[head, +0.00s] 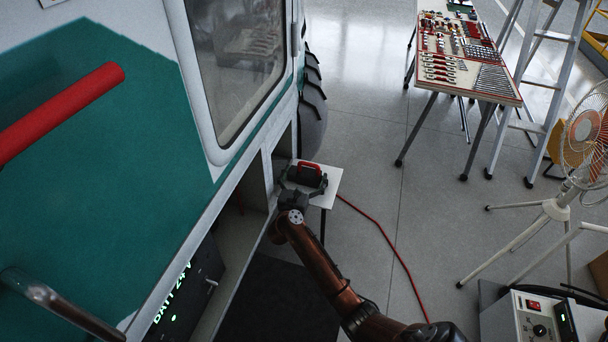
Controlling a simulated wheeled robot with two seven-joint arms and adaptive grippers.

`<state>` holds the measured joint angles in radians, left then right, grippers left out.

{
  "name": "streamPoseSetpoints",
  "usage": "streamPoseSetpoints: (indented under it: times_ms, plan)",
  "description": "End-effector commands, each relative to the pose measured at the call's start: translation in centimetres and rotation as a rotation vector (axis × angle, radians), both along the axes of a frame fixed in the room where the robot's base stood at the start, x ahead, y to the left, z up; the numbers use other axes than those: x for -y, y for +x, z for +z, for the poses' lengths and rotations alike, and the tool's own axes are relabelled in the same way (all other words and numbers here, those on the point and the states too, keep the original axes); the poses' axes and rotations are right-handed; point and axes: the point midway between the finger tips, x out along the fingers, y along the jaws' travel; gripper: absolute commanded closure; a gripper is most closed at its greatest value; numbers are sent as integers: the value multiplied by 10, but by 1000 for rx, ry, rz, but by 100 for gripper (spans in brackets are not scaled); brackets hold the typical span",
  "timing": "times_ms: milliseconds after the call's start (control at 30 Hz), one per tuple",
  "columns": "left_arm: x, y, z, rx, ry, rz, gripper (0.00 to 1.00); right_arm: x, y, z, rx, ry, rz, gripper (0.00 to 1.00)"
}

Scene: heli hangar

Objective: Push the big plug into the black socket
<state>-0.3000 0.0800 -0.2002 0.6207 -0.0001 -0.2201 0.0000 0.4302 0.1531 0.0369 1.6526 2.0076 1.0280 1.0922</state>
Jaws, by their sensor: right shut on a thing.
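The big plug (305,173) is a dark block with a red handle on top. It is at the small white stand (326,180) beside the vehicle's open bay. My right gripper (303,184) reaches up from the bottom and is shut on the plug, with fingers on both sides of it. I cannot tell whether the plug still touches the stand. The black socket is not clearly visible. A dark panel (185,300) lettered "BATT 24 V" in green sits inside the bay, lower left of the gripper. My left gripper is not in view.
The white and green vehicle (110,190) fills the left, with a red bar (60,110) in front. A red cable (385,238) runs across the floor. A tool table (465,55), ladder (535,75), fan (585,135) and power unit (535,318) stand right.

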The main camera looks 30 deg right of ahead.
Motion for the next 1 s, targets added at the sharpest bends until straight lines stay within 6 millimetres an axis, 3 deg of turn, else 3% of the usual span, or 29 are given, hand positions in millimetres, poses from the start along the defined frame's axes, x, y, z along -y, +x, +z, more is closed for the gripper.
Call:
streamPoseSetpoints:
  times_ms: [433,467,533,867,1000]
  plan:
    - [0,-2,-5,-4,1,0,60,-9,10,-2,-2,2,1,46]
    - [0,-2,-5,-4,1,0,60,-8,10,-2,-1,2,1,5]
    - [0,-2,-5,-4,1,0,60,-8,9,-1,-1,2,1,0]
    - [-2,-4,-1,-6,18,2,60,-12,9,-3,-5,4,4,0]
    - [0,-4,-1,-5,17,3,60,-22,1,-3,-2,5,6,0]
